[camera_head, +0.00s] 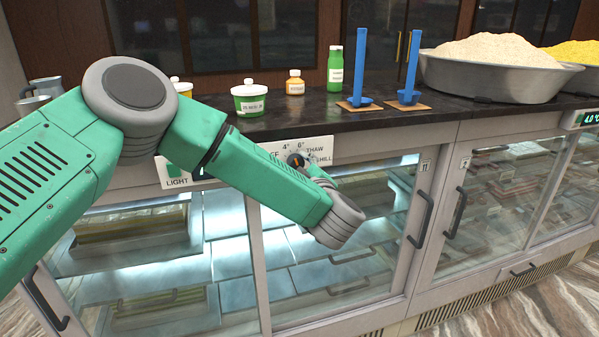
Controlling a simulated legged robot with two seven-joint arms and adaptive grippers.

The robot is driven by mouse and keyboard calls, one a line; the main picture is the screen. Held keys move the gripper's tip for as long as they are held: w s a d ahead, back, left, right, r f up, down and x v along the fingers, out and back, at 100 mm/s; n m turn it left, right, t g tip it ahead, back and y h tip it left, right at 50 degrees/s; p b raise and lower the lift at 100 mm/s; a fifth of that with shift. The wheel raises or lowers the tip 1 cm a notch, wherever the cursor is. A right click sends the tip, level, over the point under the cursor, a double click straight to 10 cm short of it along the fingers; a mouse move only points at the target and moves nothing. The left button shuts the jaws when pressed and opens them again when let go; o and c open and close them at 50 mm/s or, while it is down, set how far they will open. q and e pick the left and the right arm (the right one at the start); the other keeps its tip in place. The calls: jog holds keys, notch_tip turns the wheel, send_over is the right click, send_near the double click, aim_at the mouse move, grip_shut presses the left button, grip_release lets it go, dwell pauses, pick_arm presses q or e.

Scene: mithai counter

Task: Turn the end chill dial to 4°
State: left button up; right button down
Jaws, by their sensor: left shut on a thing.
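The end chill dial (296,160) is a small dark knob with an orange mark, on the white label panel under the counter edge. Around it I read 4°, 6°, THAW and CHILL, with a partly covered label at the left. I cannot tell which label its mark points to. My left arm crosses from the left, and its wrist bends back toward the panel. My left gripper (314,173) is mostly hidden behind my forearm, close at the dial's lower right. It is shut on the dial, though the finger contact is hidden. My right gripper is out of view.
Glass display cases with dark handles (420,220) fill the front. On the black counter (300,122) stand a green-labelled tub (249,103), a small orange jar (295,86), a green bottle (335,72), two blue stands and a wide metal bowl (450,77). A LIGHT switch (176,171) sits left.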

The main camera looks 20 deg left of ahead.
pick_arm(q)
jog(key=shift+w+a+r+n, duration=0.1)
jog(key=shift+r+n, duration=0.1)
jog(key=shift+n, duration=0.1)
jog(key=o, duration=1.1)
jog(key=shift+f, duration=0.15)
jog(key=shift+s+d, duration=0.35)
jog(key=shift+s, duration=0.1)
jog(key=v, duration=1)
jog(key=shift+s+d+f, duration=0.1)
jog(key=shift+s+d, duration=0.2)
